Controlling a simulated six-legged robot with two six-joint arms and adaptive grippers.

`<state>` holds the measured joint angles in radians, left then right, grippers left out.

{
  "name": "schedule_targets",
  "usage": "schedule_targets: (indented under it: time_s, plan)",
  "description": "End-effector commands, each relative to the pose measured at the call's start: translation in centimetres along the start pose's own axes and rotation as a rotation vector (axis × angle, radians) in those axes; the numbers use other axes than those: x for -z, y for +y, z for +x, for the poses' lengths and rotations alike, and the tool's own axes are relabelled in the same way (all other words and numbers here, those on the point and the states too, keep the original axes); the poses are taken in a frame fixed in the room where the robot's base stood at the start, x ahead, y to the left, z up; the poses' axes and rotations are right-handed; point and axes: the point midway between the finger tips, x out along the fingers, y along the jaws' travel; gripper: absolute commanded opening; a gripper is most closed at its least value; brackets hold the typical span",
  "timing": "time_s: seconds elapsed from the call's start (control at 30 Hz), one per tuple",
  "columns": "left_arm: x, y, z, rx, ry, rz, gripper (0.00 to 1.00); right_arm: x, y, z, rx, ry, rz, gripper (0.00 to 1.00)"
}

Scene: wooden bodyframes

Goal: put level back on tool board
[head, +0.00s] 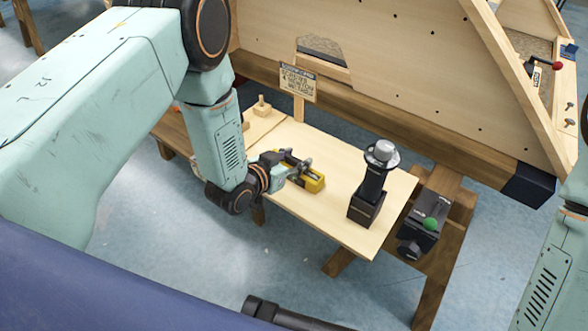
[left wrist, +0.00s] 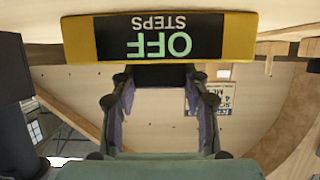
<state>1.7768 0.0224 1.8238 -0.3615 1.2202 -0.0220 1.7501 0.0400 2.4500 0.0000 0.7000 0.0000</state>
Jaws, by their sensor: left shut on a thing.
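The yellow level (head: 313,183) has dark parts and is over the pale wooden tabletop, near its middle. My left gripper (head: 298,167) is shut on it from the left; I cannot tell whether it touches the tabletop. In the left wrist view, a yellow block (left wrist: 78,40) with a black label reading "OFF STEPS" crosses the top, at the tips of my left gripper (left wrist: 160,90). A dark part shows between the fingers. I cannot pick out the tool board with certainty. My right gripper is not in view; only part of that arm shows at the right edge.
A black upright tool (head: 372,190) with a silver top stands right of the level on the tabletop (head: 335,215). A dark device (head: 425,225) with a green knob sits past the right edge. A small sign (head: 297,83) and a large wooden panel (head: 400,60) stand behind.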

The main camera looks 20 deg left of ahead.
Motion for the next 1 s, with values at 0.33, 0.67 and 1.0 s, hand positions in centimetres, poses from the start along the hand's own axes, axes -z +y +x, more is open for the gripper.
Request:
schedule_targets:
  time_s: [0.33,0.67,1.0]
  plan:
    - [0.4,-0.1,-0.1,0.001,0.003,0.001,0.0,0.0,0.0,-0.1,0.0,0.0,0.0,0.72]
    - [5.8,-0.1,-2.3,0.001,0.005,0.001,0.0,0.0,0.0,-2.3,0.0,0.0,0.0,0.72]
    - [9.6,0.2,-3.5,-0.007,0.005,0.006,0.0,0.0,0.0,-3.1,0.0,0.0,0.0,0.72]
